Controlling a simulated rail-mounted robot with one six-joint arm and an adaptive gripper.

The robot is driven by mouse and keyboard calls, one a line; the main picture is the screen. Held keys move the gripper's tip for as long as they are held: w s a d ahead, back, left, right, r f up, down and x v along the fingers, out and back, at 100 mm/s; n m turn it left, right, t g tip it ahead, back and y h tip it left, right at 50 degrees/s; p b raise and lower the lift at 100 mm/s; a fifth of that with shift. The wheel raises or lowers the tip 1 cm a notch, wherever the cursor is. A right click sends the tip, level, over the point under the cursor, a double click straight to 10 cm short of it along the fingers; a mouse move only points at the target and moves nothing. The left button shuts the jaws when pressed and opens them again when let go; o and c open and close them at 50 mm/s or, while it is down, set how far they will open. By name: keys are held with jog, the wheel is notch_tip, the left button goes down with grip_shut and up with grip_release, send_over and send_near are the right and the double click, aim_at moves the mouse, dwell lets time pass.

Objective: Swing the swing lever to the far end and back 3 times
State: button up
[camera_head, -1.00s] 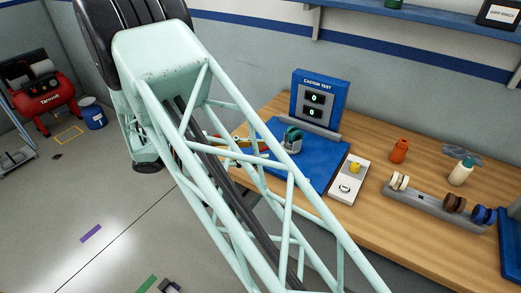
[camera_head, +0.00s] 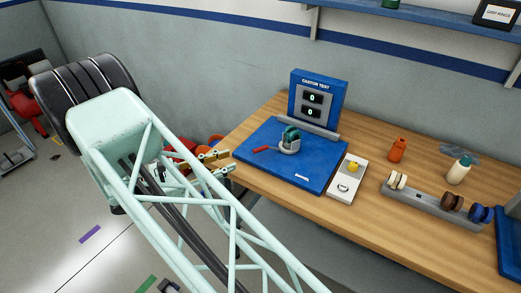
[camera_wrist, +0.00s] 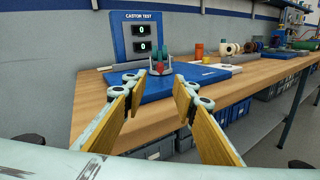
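The swing lever (camera_head: 266,149) is a short red handle pointing left from the grey and teal castor (camera_head: 290,140) on the blue test base (camera_head: 310,176). In the wrist view the castor (camera_wrist: 160,55) stands ahead, between and beyond the fingers; the lever's exact outline is hard to make out there. My gripper (camera_head: 226,162) is left of the lever, apart from it, by the bench's left edge. The wrist view shows my gripper (camera_wrist: 160,82) open and empty, its two yellow fingers wide apart. The castor test panel (camera_head: 318,99) behind shows 0 on both displays.
A white control box with a yellow button (camera_head: 353,167) stands right of the base. An orange bottle (camera_head: 397,150), a white bottle (camera_head: 460,171) and a rack of castor wheels (camera_head: 430,205) are farther right. The wall is close behind the bench.

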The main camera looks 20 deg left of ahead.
aim_at(261, 149)
jog(key=shift+w+d, duration=0.15)
jog(key=shift+b+x, duration=0.55)
jog(key=shift+x, duration=6.15)
grip_shut()
